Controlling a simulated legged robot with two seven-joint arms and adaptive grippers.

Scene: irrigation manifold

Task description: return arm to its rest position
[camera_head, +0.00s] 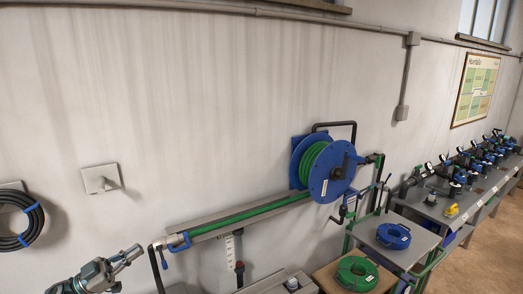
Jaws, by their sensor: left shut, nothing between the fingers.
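My left gripper (134,252) is in the lower left of the head view, at the end of my grey and teal arm that comes in from the bottom left. Its fingers point up and to the right. It is shut and empty. Its tip appears just left of the blue clamp-like fitting (178,243) at the rail's left end; I cannot tell the depth between them. My right gripper is out of view.
A blue hose reel (335,175) with green hose hangs on the wall. A long rail (240,218) slopes from it toward my gripper. A black hose coil (16,220) hangs at far left. Coils (357,273) and a valve bench (440,205) stand right.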

